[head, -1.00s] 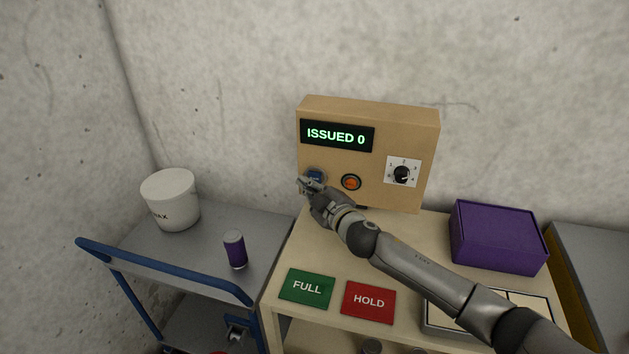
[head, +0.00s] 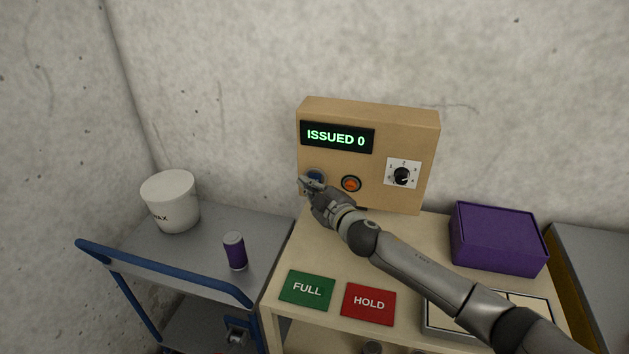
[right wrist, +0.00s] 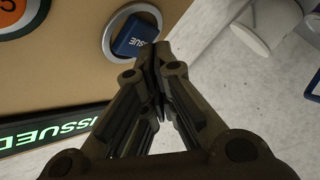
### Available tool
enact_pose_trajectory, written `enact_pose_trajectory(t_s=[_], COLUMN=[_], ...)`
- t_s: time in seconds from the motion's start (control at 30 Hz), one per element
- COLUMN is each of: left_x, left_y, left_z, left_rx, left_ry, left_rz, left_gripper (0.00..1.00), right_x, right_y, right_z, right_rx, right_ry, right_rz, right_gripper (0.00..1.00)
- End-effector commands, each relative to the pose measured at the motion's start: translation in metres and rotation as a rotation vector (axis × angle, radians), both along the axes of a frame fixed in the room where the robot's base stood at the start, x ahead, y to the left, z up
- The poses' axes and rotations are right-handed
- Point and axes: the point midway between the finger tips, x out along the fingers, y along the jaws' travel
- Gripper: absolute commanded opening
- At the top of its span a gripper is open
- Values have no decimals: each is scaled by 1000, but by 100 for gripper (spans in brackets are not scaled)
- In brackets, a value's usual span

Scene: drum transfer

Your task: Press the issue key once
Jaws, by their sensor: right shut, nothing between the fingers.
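The tan control box (head: 386,130) stands at the back of the bench. Its display (head: 337,136) reads ISSUED 0 in green. The blue issue key (head: 316,175) sits below the display at the left; it also shows in the right wrist view (right wrist: 137,36), with ISSUE lettering and a pale round ring. My right gripper (head: 306,184) is shut and empty, its fingertips just in front of the key. In the right wrist view the fingertips (right wrist: 155,55) overlap the key's lower edge; I cannot tell whether they touch it. My left gripper is not in view.
An orange button (head: 351,184) and a dial (head: 402,174) are to the right on the box. A green FULL card (head: 307,289), a red HOLD card (head: 368,303) and a purple box (head: 497,238) lie on the bench. A trolley at left holds a white tub (head: 171,201) and purple drum (head: 235,251).

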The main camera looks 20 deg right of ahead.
Motion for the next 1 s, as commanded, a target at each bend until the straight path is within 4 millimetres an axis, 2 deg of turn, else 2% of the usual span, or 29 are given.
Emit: enact_pose_trajectory(t_s=[1.0], left_x=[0], left_y=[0], left_z=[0], left_rx=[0], left_ry=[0], left_rz=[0], left_gripper=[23], right_x=[8], right_y=[-5], right_z=[1], right_rx=[0], right_ry=[-1], right_rz=[-1], right_gripper=[0])
